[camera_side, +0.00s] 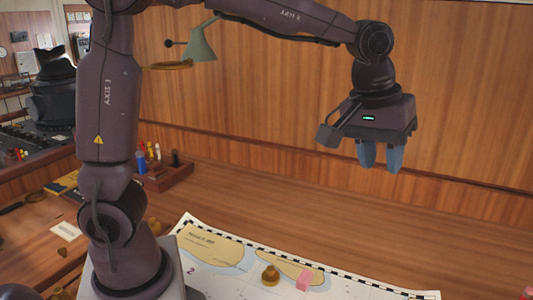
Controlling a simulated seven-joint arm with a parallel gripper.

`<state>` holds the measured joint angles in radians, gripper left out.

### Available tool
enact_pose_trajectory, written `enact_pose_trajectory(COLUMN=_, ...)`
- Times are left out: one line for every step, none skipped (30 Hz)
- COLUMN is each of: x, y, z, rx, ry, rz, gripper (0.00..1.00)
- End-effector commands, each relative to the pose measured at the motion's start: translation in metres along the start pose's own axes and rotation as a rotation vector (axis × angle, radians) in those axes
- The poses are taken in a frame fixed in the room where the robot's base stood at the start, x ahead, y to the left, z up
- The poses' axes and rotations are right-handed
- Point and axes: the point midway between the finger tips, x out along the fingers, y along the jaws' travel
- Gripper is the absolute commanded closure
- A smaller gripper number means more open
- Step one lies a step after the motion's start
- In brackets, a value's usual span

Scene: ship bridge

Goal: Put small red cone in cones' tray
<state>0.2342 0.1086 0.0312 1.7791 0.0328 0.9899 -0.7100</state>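My gripper (381,164) hangs high at the right with its two blue-grey fingers pointing down. A gap shows between the fingers, with nothing in it. I cannot make out a red cone for certain. A small red thing (528,292) is cut off by the lower right edge, and its shape cannot be told. A wooden tray (171,187) stands on the desk against the back wall at the left, holding small upright red, yellow, white and blue items too small to identify. My gripper is far from both. I cannot tell whether this is the cones' tray.
A chart (222,268) lies on the desk at the bottom, with a brass weight-like piece (270,275) and a pink block (305,280) on it. A green lamp (200,43) is on the wood-panelled wall. The desk behind the chart (300,222) is clear.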

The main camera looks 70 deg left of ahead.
Motion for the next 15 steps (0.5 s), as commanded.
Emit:
enact_pose_trajectory(x=-0.018, y=-0.020, z=0.010, rx=0.039, ry=0.023, rz=0.017, gripper=0.67)
enact_pose_trajectory(x=-0.025, y=-0.031, z=0.016, rx=0.069, ry=0.035, rz=0.024, gripper=0.67)
enact_pose_trajectory(x=-0.034, y=-0.045, z=0.025, rx=0.109, ry=0.052, rz=0.033, gripper=0.67)
enact_pose_trajectory(x=-0.040, y=-0.055, z=0.032, rx=0.139, ry=0.065, rz=0.038, gripper=0.67)
enact_pose_trajectory(x=-0.045, y=-0.065, z=0.040, rx=0.169, ry=0.078, rz=0.043, gripper=0.67)
enact_pose_trajectory(x=-0.051, y=-0.079, z=0.051, rx=0.209, ry=0.097, rz=0.047, gripper=0.67)
enact_pose_trajectory(x=-0.053, y=-0.088, z=0.059, rx=0.240, ry=0.111, rz=0.049, gripper=0.67)
enact_pose_trajectory(x=-0.056, y=-0.097, z=0.067, rx=0.269, ry=0.124, rz=0.050, gripper=0.67)
enact_pose_trajectory(x=-0.058, y=-0.108, z=0.078, rx=0.306, ry=0.143, rz=0.051, gripper=0.67)
enact_pose_trajectory(x=-0.058, y=-0.116, z=0.085, rx=0.333, ry=0.155, rz=0.051, gripper=0.67)
enact_pose_trajectory(x=-0.058, y=-0.122, z=0.093, rx=0.358, ry=0.166, rz=0.050, gripper=0.67)
enact_pose_trajectory(x=-0.058, y=-0.131, z=0.101, rx=0.387, ry=0.181, rz=0.048, gripper=0.67)
enact_pose_trajectory(x=-0.057, y=-0.136, z=0.107, rx=0.407, ry=0.191, rz=0.046, gripper=0.67)
enact_pose_trajectory(x=-0.056, y=-0.140, z=0.112, rx=0.426, ry=0.200, rz=0.045, gripper=0.67)
enact_pose_trajectory(x=-0.055, y=-0.145, z=0.118, rx=0.446, ry=0.209, rz=0.042, gripper=0.67)
